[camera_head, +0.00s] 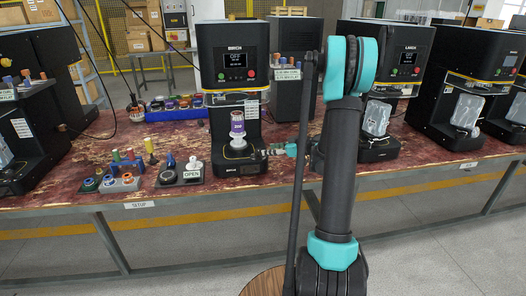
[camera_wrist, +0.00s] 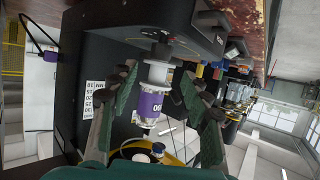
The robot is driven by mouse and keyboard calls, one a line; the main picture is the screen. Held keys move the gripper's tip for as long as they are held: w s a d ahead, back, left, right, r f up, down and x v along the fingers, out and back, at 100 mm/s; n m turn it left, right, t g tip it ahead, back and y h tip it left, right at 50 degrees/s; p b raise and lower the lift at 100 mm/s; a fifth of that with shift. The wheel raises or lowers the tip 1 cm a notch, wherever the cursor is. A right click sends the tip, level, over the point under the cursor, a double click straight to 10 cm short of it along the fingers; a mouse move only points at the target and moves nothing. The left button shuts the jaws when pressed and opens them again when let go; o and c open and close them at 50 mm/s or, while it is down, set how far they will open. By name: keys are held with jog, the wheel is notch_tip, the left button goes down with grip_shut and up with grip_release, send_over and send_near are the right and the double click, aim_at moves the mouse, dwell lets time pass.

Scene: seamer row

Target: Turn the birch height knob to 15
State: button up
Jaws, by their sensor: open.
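The BIRCH machine (camera_head: 232,85) is a black seamer at the centre of the bench, its screen seeming to read OFF. A can with a purple label (camera_head: 237,125) stands upright in it and also shows in the wrist view (camera_wrist: 147,104). My gripper (camera_head: 277,150) is at the lower right of this machine, close to its base. In the wrist view my gripper (camera_wrist: 163,80) has its two green fingers apart, with nothing held between them; the can shows beyond. A white label with numbers (camera_wrist: 88,105) is on the dark machine body. I cannot make out the height knob or its setting.
A LARCH-type machine (camera_head: 405,60) stands to the right. A small block with an OPEN sign (camera_head: 190,174) and trays of coloured parts (camera_head: 119,183) lie left of the machine. The red-brown bench front (camera_head: 100,200) is partly clear.

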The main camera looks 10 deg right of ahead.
jog(key=shift+v, duration=2)
